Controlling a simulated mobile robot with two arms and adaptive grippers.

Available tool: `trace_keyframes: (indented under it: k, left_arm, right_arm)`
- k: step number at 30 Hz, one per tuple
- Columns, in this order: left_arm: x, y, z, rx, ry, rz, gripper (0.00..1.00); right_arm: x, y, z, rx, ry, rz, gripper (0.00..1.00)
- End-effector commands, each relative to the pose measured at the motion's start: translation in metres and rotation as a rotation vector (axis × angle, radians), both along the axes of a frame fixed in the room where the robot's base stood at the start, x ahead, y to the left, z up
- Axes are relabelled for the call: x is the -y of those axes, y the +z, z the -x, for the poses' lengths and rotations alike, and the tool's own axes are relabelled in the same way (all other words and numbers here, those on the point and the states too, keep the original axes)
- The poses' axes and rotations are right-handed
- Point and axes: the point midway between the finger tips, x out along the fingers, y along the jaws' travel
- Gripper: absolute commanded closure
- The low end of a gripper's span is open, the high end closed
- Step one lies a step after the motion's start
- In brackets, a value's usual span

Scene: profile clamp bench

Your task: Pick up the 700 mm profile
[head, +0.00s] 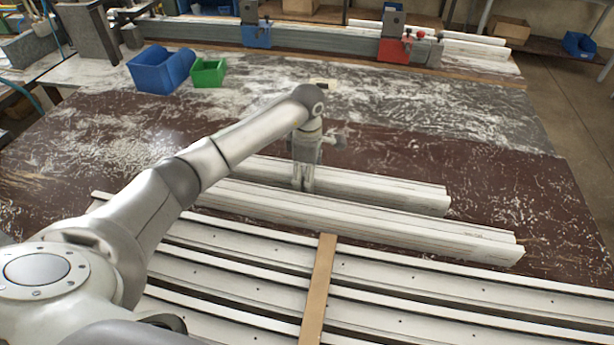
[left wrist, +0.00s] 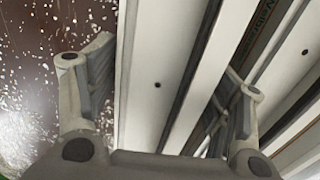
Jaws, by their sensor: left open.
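Two pale, streaked profiles lie side by side on the dark bench in the head view, the far one (head: 385,190) shorter-looking than the near one (head: 400,224). I cannot read which is 700 mm. My left gripper (head: 303,184) points down at the far profile, its fingertips low and partly hard to make out. My right gripper is out of view.
Several long white profiles (head: 430,297) lie in front, crossed by a wooden strip (head: 319,290). A blue bin (head: 152,72) and a green bin (head: 208,73) stand at back left. Blue (head: 256,37) and red (head: 394,50) clamps sit at the back. The bench's right middle is clear.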

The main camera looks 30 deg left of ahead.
Motion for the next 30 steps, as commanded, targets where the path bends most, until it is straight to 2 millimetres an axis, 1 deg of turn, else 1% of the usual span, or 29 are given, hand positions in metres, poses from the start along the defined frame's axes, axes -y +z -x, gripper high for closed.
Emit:
trace_keyframes:
  k: [5,20,21,30]
  left_arm:
    - [0.0000,-0.0001,-0.0002,0.001,0.000,0.001,0.27]
    - [-0.0001,0.0004,-0.0002,0.000,0.000,0.001,0.91]
    - [0.0001,0.0026,-0.0013,0.005,0.000,0.002,0.92]
    - [0.0002,0.0046,-0.0016,0.006,-0.001,0.002,0.92]
  right_arm:
    - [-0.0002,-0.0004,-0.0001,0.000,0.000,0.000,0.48]
    - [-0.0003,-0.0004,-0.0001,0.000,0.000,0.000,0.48]
    - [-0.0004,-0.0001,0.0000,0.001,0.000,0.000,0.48]
    - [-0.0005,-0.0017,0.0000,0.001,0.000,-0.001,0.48]
